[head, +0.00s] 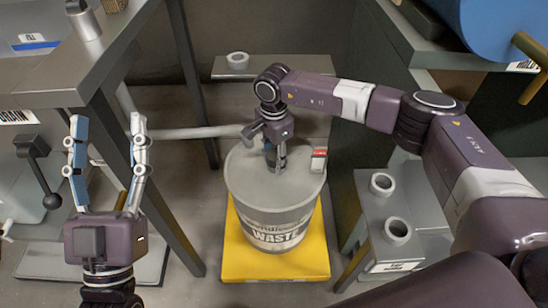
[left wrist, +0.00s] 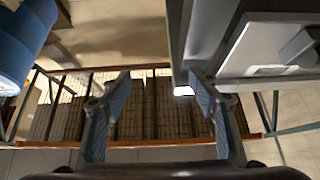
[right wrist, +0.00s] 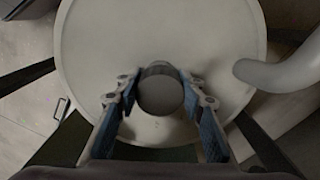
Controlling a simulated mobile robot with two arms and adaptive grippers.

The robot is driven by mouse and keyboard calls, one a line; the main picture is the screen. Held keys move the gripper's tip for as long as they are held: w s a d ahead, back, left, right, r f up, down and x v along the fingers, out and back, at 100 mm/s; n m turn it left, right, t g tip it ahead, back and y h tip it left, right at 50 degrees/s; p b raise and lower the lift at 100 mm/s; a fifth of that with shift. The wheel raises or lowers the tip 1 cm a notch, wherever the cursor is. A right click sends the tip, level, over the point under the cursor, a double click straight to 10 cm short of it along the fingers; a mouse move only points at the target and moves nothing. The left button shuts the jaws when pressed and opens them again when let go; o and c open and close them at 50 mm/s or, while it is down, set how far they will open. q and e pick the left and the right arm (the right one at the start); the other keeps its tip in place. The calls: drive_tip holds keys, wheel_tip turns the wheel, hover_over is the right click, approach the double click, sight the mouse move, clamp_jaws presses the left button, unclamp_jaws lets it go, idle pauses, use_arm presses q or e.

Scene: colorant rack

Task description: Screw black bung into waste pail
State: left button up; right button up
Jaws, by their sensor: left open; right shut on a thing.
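The grey waste pail (head: 252,195) stands upright on a yellow base (head: 240,262), with "WASTE" lettering on its front. My right gripper (head: 275,160) points down over the middle of its lid. In the right wrist view, my right gripper (right wrist: 158,88) is shut on a dark round piece (right wrist: 160,96), which looks like the bung, over the pale lid (right wrist: 100,45). Whether its thread sits in the opening is hidden. My left gripper (head: 109,130) is open and empty, fingers up, left of the pail; its open fingers also show in the left wrist view (left wrist: 158,82).
A low grey stand (head: 375,210) with two ring-shaped holders is right of the pail. Another ring (head: 237,60) sits on a rear shelf. A grey bench (head: 60,75) is at left, and a blue drum (head: 495,35) is at upper right.

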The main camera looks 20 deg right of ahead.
use_arm(q)
drive_tip(key=shift+w+f+g, duration=0.4)
drive_tip(key=shift+f, duration=0.15)
use_arm(e)
drive_tip(key=shift+m, duration=0.4)
use_arm(q)
drive_tip(key=shift+w+f+g+y+p, duration=0.15)
drive_tip(key=shift+w+f+g, duration=0.15)
drive_tip(key=shift+f, duration=0.2)
drive_tip(key=shift+w+f+g+y+p, duration=0.2)
drive_tip(key=shift+f+g, duration=0.1)
drive_tip(key=shift+f, duration=0.2)
use_arm(e)
drive_tip(key=shift+a+r+m, duration=0.1)
drive_tip(key=shift+a+m, duration=0.1)
drive_tip(key=shift+m, duration=0.4)
use_arm(q)
drive_tip(key=shift+r, duration=0.1)
drive_tip(key=shift+s+r, duration=0.1)
drive_tip(key=shift+r, duration=0.05)
use_arm(e)
drive_tip(key=o, duration=1.1)
drive_tip(key=shift+d, duration=0.15)
use_arm(q)
drive_tip(key=shift+a+r, duration=0.1)
